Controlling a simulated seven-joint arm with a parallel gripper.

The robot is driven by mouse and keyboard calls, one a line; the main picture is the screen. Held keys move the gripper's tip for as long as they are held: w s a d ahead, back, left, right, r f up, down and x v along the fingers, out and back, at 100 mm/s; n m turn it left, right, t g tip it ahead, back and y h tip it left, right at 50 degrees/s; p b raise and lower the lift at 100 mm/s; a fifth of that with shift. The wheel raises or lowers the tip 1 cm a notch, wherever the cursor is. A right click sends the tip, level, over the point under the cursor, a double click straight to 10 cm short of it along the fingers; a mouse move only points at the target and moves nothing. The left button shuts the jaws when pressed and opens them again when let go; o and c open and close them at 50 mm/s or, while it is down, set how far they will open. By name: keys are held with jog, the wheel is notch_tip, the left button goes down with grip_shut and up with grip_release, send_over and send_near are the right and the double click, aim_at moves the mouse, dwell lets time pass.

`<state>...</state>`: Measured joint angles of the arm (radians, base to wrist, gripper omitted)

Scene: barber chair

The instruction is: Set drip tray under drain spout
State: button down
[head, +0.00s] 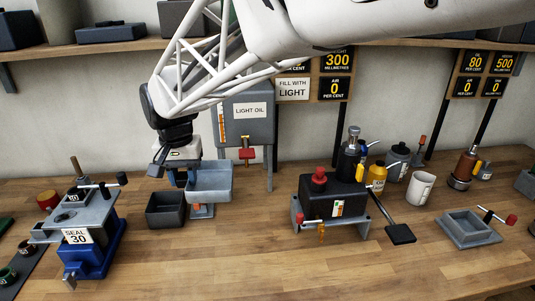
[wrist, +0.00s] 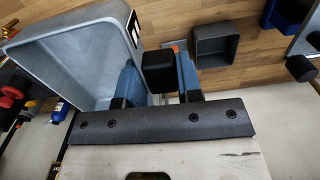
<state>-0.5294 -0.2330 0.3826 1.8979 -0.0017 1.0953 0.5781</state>
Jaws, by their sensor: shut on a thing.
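The drip tray, a light blue-grey shallow tray (head: 209,184), hangs level above the bench, left of centre in the head view. It fills the upper left of the wrist view (wrist: 80,55). My gripper (head: 180,180) is at the tray's left side, its blue fingers shut on a black block-like handle (wrist: 158,71). A brass spout (head: 321,233) points down at the front of a black tank (head: 333,195) with a red cap, right of the held tray. A red tap (head: 246,153) sits under the light oil tank (head: 248,118), behind the tray.
A dark open bin (head: 165,210) stands below and left of the tray; it also shows in the wrist view (wrist: 224,46). A blue vise-like fixture (head: 90,245) is at the left. A black pedal (head: 400,234) and grey tray (head: 468,227) are at the right. Bench front centre is clear.

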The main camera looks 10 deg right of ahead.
jog(key=s+d+f+n, duration=0.1)
jog(key=s+d+f, duration=0.4)
jog(key=f, duration=0.2)
jog(key=s+d+f+n, duration=0.2)
jog(key=s+d+f, duration=0.2)
jog(key=d+f, duration=0.1)
jog(key=s+d+f+n, duration=0.2)
jog(key=s+d+f, duration=0.3)
jog(key=f, duration=0.3)
jog(key=shift+s+d+f, duration=0.3)
jog(key=shift+d+f, duration=0.05)
jog(key=shift+d, duration=0.05)
jog(key=shift+w, duration=0.1)
send_over(254, 240)
jog(key=shift+f, duration=1.75)
